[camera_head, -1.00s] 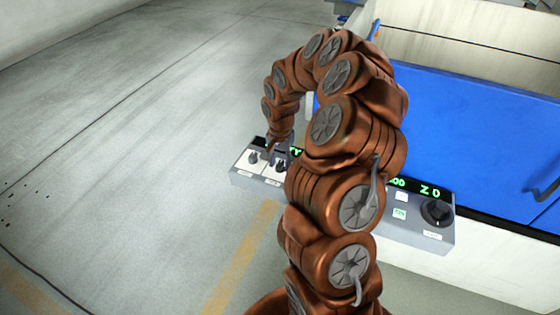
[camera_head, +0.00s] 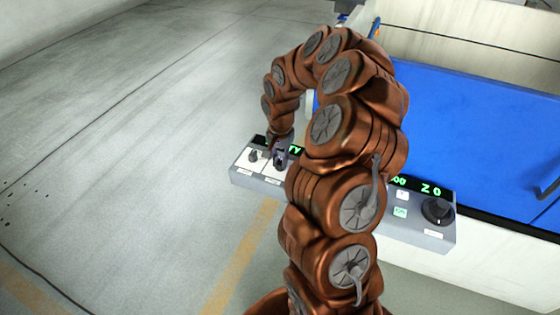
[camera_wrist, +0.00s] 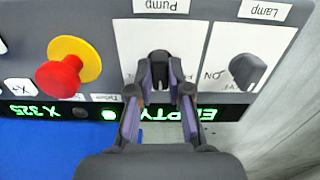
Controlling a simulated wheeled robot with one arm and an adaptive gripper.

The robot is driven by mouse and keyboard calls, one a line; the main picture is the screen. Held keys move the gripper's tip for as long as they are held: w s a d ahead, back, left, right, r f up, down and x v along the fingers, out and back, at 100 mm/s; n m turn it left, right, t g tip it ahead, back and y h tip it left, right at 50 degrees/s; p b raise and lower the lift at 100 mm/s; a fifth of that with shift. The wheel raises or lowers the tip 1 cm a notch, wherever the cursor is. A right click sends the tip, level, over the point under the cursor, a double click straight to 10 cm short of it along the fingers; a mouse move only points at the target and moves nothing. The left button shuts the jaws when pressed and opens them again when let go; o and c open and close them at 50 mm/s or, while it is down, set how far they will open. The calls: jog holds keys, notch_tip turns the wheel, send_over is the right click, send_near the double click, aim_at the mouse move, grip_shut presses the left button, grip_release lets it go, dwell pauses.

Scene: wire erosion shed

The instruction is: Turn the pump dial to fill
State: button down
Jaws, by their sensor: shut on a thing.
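The pump dial (camera_wrist: 160,59) is a dark knob on a white plate labelled "Pump", upside down in the wrist view. My gripper (camera_wrist: 160,82) is shut on it, with one finger on each side. The fingers hide part of the dial and its markings, so I cannot tell its exact pointing. Green letters on the display (camera_wrist: 205,114) read "EMPTY", partly covered by the fingers. In the head view my gripper (camera_head: 281,155) is at the panel's left part, and it hides most of the dial there.
The lamp knob (camera_wrist: 247,70) is close beside the pump dial. A red emergency button (camera_wrist: 60,77) on a yellow ring is on the other side. A large black dial (camera_head: 437,210) is at the panel's right end. The blue machine cover (camera_head: 460,130) rises behind the panel.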

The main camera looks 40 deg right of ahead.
aim_at(280, 161)
jog(key=n+b, duration=0.3)
jog(key=n, duration=0.1)
jog(key=shift+f+n+b, duration=0.15)
jog(key=shift+n+b, duration=0.15)
jog(key=shift+b, duration=0.05)
jog(key=n+b, duration=0.2)
jog(key=n, duration=0.3)
jog(key=shift+r+n, duration=0.2)
jog(key=shift+n, duration=0.2)
jog(key=c, duration=1.1)
grip_release()
notch_tip(280, 161, up, 12)
